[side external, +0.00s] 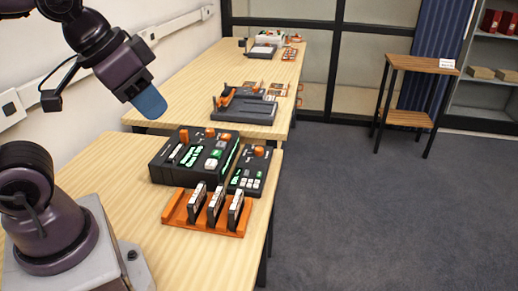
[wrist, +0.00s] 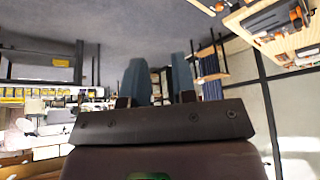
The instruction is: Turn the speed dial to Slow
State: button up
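A black control deck (side external: 163,172) with green-lit and white buttons stands on the near wooden table, with orange knobs on its top. A smaller black panel (side external: 247,178) sits against its right side, with one orange knob (side external: 259,151) and several small buttons. Labels are too small to read, so I cannot tell which knob is the speed dial or where it points. My gripper (side external: 150,104) hangs in the air above and to the left of the deck, apart from it. In the wrist view its two blue fingers (wrist: 158,72) stand apart with nothing between them.
An orange rack (side external: 174,216) holding three black-and-white cassettes stands in front of the deck. Another wooden table (side external: 180,88) behind carries more black devices. The near table's left part is bare. A small wooden stand (side external: 423,64) is at the right.

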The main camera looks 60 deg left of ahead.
jog(key=o, duration=0.5)
jog(key=shift+w+a+f+g, duration=0.25)
jog(key=shift+w+f+g, duration=0.15)
jog(key=shift+f, duration=0.15)
jog(key=shift+w+a+f+g, duration=0.25)
jog(key=shift+w+f+g, duration=0.15)
jog(key=shift+f, duration=0.15)
jog(key=n+g, duration=0.2)
jog(key=g, duration=0.2)
send_over(259, 149)
jog(key=shift+f, duration=9.2)
notch_tip(259, 149, down, 12)
jog(key=shift+r, duration=0.1)
jog(key=c, duration=0.9)
